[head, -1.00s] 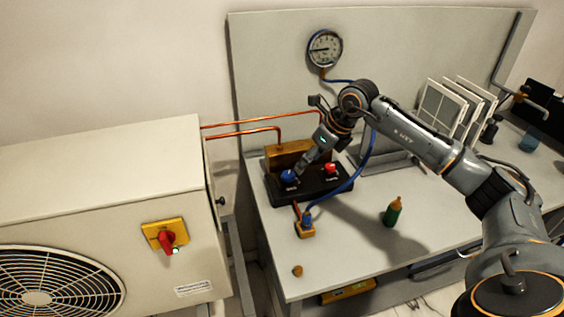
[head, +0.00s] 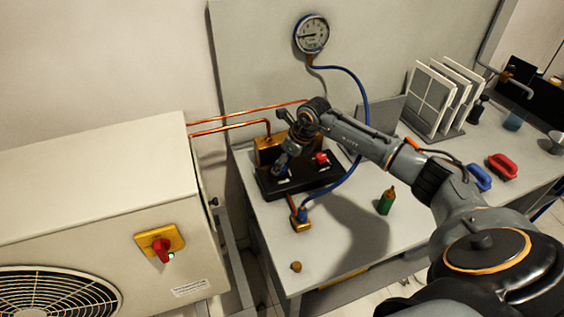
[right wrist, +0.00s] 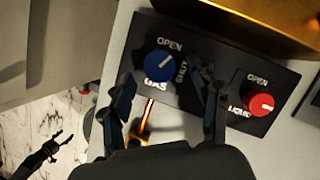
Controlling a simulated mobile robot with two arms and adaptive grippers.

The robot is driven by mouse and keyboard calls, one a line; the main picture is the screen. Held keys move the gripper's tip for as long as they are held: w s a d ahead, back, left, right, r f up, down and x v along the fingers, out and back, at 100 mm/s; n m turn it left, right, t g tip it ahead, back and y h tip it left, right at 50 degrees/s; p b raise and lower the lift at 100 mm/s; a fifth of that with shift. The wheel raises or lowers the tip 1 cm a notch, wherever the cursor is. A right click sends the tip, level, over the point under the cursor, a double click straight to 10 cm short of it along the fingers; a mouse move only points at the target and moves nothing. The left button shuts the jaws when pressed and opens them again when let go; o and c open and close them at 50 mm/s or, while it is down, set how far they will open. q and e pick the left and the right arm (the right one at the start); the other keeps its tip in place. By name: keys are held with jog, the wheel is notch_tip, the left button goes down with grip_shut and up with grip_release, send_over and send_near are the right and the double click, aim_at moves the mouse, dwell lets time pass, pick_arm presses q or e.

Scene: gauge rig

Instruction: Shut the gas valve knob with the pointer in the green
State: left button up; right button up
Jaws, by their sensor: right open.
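The blue gas knob (right wrist: 160,66) sits on a black valve panel (right wrist: 205,75) with OPEN and GAS lettering. Its white pointer slants up and right in the right wrist view, between OPEN and the side lettering. My right gripper (right wrist: 167,88) is open, its fingers apart on either side below the knob, not closed on it. In the head view the right gripper (head: 279,166) is over the knob and mostly hides it. The round gauge (head: 312,34) on the back board has its needle pointing left; its green zone is too small to make out. A dark gripper, seemingly my left (right wrist: 42,157), shows with fingers apart.
A red knob (right wrist: 261,105) is on the same panel, right of the blue one. A brass block (head: 270,149) stands behind. The white outdoor unit (head: 100,220) stands left.

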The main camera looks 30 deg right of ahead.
jog(key=shift+x, duration=0.8)
jog(key=shift+w+f, duration=0.15)
jog(key=c, duration=1.2)
pick_arm(q)
jog(key=shift+w+r, duration=0.15)
jog(key=shift+r, duration=0.1)
